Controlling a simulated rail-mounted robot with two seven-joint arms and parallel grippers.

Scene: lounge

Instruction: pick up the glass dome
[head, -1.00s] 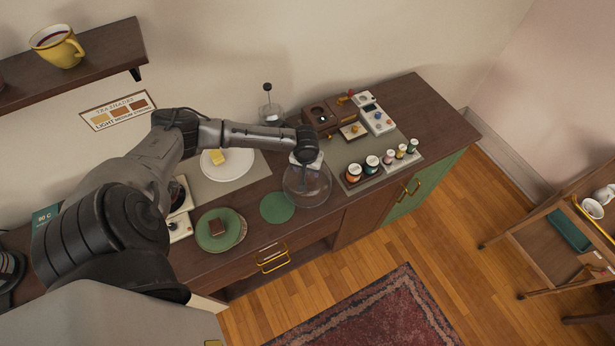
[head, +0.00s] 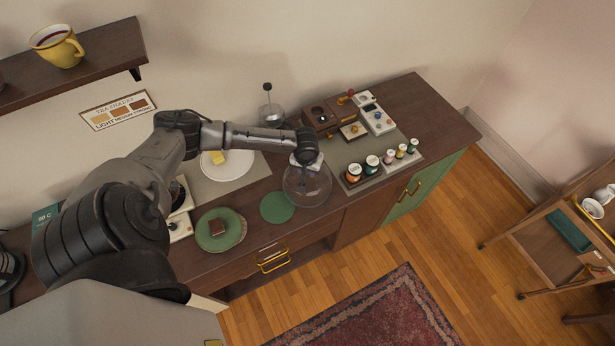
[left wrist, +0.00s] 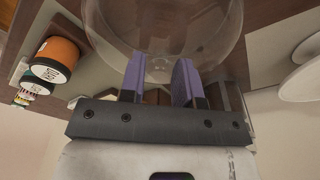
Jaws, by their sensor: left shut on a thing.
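The clear glass dome (head: 308,189) is over the sideboard top in the head view, right of a round green mat (head: 277,207). My left gripper (head: 306,166) is above the dome, pointing down, and is shut on its top. In the left wrist view, the purple-padded fingers (left wrist: 162,80) stand on either side of the dome's knob, and the dome (left wrist: 165,28) fills the upper middle. I cannot tell whether the dome's rim touches the sideboard. My right gripper is not in view.
Several small jars (head: 372,164) stand in a row right of the dome. A green plate with a brown block (head: 218,227) is to the left, and a white plate with a yellow piece (head: 218,157) is behind. A wooden grinder box (head: 320,117) stands at the back.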

